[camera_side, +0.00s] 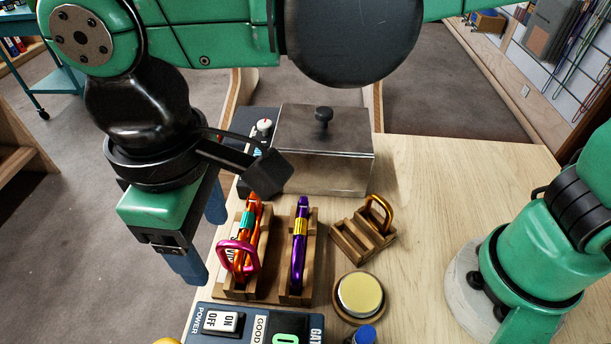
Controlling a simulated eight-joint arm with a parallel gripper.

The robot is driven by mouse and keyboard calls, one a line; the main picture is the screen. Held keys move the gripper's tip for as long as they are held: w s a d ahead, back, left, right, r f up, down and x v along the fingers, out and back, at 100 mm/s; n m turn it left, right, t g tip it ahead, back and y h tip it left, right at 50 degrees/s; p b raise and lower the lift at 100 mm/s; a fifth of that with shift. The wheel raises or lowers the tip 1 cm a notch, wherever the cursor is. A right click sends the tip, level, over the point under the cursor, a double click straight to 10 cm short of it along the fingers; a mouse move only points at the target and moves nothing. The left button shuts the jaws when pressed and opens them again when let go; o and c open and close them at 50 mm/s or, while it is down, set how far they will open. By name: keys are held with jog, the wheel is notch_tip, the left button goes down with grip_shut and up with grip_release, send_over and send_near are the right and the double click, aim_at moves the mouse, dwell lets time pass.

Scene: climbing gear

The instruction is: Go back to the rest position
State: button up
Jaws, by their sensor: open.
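My gripper (201,234) hangs at the left of the table, pointing down. Its two blue fingers are apart, with nothing seen between them. It is just left of a wooden rack (240,291) that holds orange and pink carabiners (238,256). Part of the far finger is hidden behind my gripper's body.
A second rack holds a purple carabiner (299,245). A small wooden holder (352,240) bears a gold carabiner (377,212). A metal box with a black knob (323,114) stands at the back. A yellow disc (360,295) and a switch panel (258,325) are in front.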

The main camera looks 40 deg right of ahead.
notch_tip(320, 180, up, 3)
jog(key=shift+r, duration=0.1)
jog(key=shift+d, duration=0.1)
jog(key=w+d+f+m+t, duration=0.1)
jog(key=d+m+t, duration=0.1)
jog(key=d, duration=0.7)
jog(key=w+d+f+m+t, duration=0.2)
jog(key=d+m, duration=0.2)
jog(key=d, duration=0.5)
jog(key=w+d+f+m+t, duration=0.1)
jog(key=d+f+m+t, duration=0.1)
jog(key=d, duration=0.7)
jog(key=shift+w+f+m+t, duration=0.2)
jog(key=shift+f+m+t, duration=0.05)
jog(key=shift+m+t, duration=0.3)
